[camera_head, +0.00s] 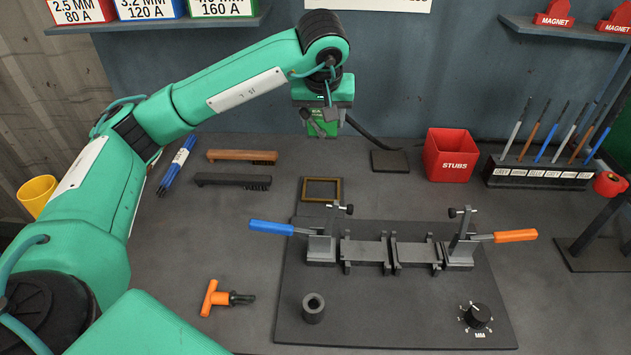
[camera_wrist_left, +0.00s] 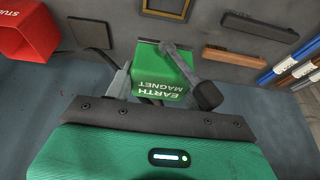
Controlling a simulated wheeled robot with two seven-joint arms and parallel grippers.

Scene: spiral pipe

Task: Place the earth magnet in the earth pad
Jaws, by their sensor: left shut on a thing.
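The earth magnet is a green block with white lettering, held by my left gripper (camera_head: 321,120) above the back of the bench. In the head view the magnet (camera_head: 323,128) shows below the wrist, partly covered by the fingers. In the left wrist view the lettering on the magnet (camera_wrist_left: 165,82) reads upside down, with a finger across its right side. A square pad with a yellow-brown frame (camera_head: 322,181) lies flat and empty on the bench, nearer than the magnet; it shows at the top of the wrist view (camera_wrist_left: 167,16). No label on it is readable. My right gripper is out of view.
A plain dark plate (camera_head: 390,161) lies right of the magnet, near a black cable (camera_head: 373,142). A red STUBS box (camera_head: 450,155) stands further right. Two brushes (camera_head: 241,156) lie left. The clamp fixture (camera_head: 390,252) with blue and orange handles stands in front.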

